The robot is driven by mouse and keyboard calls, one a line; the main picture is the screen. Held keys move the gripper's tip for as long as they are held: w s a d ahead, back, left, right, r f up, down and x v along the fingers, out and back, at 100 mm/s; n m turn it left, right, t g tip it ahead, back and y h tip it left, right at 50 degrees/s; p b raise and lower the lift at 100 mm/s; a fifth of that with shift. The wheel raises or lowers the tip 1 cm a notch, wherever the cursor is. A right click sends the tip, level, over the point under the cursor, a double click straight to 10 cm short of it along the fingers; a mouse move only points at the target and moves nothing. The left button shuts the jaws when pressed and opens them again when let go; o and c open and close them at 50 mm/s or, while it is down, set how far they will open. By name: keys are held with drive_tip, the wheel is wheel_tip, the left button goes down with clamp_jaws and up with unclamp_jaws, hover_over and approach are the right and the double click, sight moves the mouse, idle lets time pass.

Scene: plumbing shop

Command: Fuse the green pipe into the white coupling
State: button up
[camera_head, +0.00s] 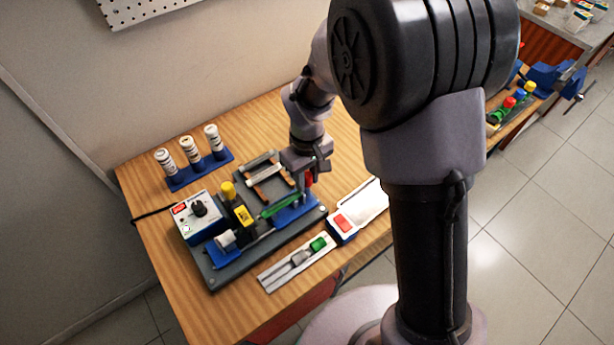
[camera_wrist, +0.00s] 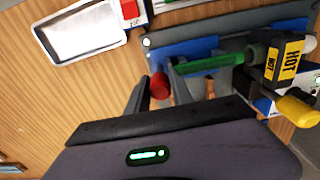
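The green pipe (camera_head: 280,206) lies in a blue clamp (camera_head: 296,211) on the dark fusion bench (camera_head: 215,275). It also shows in the wrist view (camera_wrist: 209,65). The white coupling (camera_head: 225,240) sits in the other blue holder at the left end. The heater (camera_head: 243,214) with a yellow HOT label (camera_wrist: 286,61) stands between them; whether pipe or coupling touches it is unclear. My gripper (camera_wrist: 159,80) is at the clamp's red knob (camera_wrist: 159,86). Its fingers appear shut on both sides of the knob, beside the pipe's near end.
The heater's yellow handle (camera_head: 228,190) sticks up. A control box (camera_head: 196,215) stands left of the bench. White bottles (camera_head: 191,150) are in a blue rack behind.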

drive_tip(key=c, duration=0.4)
drive_tip(key=shift+a, duration=0.1)
drive_tip(key=shift+s+a, duration=0.8)
drive_tip(key=shift+a, duration=0.25)
